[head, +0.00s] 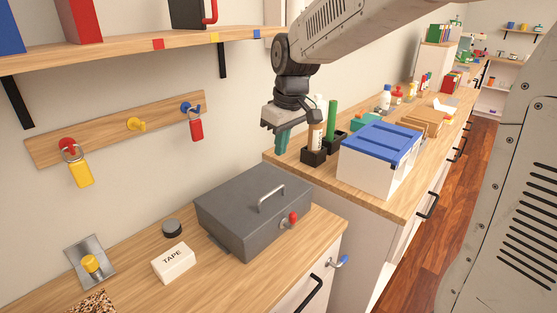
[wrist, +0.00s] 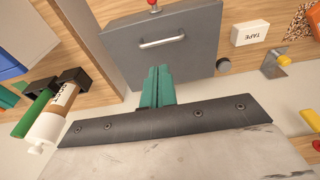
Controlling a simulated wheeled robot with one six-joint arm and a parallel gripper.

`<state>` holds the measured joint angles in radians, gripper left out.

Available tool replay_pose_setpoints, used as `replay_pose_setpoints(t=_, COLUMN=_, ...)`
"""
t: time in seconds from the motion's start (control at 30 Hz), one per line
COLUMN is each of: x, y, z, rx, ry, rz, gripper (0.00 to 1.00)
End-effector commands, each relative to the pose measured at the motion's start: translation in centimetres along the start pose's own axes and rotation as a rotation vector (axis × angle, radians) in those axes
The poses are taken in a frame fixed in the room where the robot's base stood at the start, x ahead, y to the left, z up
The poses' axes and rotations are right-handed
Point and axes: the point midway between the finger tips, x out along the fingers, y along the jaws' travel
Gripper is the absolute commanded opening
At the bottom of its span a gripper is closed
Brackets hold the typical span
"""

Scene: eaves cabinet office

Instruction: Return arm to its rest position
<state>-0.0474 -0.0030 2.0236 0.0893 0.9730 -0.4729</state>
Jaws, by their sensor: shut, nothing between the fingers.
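My gripper (head: 281,146) hangs from my arm in the upper middle of the head view, in front of the wall and above the counter. Its teal fingers point down and are shut together with nothing between them. In the wrist view the fingers (wrist: 157,72) show side by side in front of the grey metal box. The grey box (head: 236,222) sits closed on the wooden counter, below and to the left of the gripper in the head view, with a silver handle and a red key-like knob. The gripper looks apart from the box.
Black holders (head: 314,157) with a bottle and green cylinder stand close right of the gripper. A blue-lidded white bin (head: 370,178) is further right. A shelf (head: 150,46) and hook rail (head: 118,130) with padlocks are on the wall. A TAPE box (head: 174,263) lies left of the grey box.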

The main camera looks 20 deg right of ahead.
Motion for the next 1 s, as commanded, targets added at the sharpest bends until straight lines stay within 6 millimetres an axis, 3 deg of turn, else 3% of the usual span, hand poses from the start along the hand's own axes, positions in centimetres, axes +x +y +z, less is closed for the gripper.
replay_pose_setpoints(t=0.27, x=-0.9, y=0.0, z=0.1, rx=0.021, ry=-0.003, rz=-0.001, gripper=0.00)
replay_pose_setpoints(t=0.37, x=0.1, y=-0.6, z=1.8, rx=0.088, ry=-0.056, rz=-0.017, gripper=0.00)
replay_pose_setpoints(t=0.8, x=-3.0, y=-6.9, z=19.3, rx=0.401, ry=-0.168, rz=0.019, gripper=0.00)
replay_pose_setpoints(t=1.0, x=-3.5, y=-9.2, z=25.4, rx=0.468, ry=-0.131, rz=0.052, gripper=0.00)
